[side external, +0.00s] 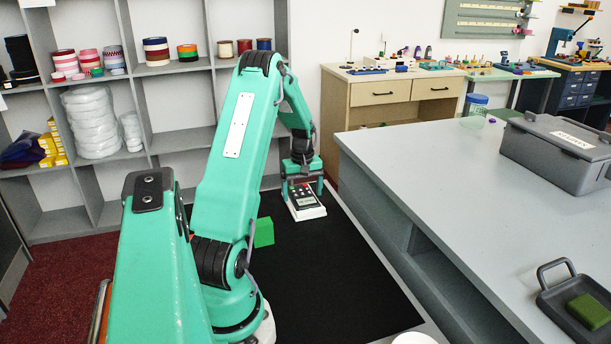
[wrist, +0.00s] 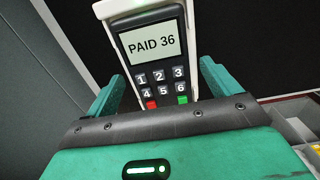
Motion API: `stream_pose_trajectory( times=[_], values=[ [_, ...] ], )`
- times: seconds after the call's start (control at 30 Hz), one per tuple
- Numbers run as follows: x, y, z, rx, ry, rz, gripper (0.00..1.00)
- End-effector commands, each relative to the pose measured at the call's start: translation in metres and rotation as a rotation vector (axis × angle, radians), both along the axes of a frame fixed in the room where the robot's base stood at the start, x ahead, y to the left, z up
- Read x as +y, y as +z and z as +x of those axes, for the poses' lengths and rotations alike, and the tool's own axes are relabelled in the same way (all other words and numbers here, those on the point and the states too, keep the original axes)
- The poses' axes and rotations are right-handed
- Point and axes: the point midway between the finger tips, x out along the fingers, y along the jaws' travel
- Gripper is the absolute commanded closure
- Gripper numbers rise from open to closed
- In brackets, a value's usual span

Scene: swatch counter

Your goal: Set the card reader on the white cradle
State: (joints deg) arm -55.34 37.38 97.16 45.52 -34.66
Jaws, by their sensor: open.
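In the wrist view the reader (wrist: 155,50) shows a screen reading "PAID 36", a dark keypad face and a white surround. I cannot tell whether that surround is its own casing or the white cradle; no separate cradle is clearly seen. My gripper (side external: 303,187) is open over the keypad end of the reader. In the wrist view its green fingers stand on either side of the reader, with gaps visible. The keypad's lower end is hidden behind my gripper.
A green block (side external: 263,232) stands on the black mat (side external: 335,275), close to my arm. A pale round thing (side external: 415,339) is cut off at the bottom edge. A grey counter (side external: 450,180) with a lidded box (side external: 560,150) borders the mat's right side. The mat's middle is clear.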

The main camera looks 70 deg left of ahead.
Motion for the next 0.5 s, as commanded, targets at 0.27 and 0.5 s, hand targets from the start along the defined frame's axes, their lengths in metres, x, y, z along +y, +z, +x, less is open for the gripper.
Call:
stream_pose_trajectory(
  times=[0.27, 0.5],
  values=[
    [0.001, 0.028, 0.001, -0.003, 0.000, 0.004, 0.11],
    [0.001, 0.067, 0.001, -0.003, 0.000, 0.005, 0.11]
  ],
)
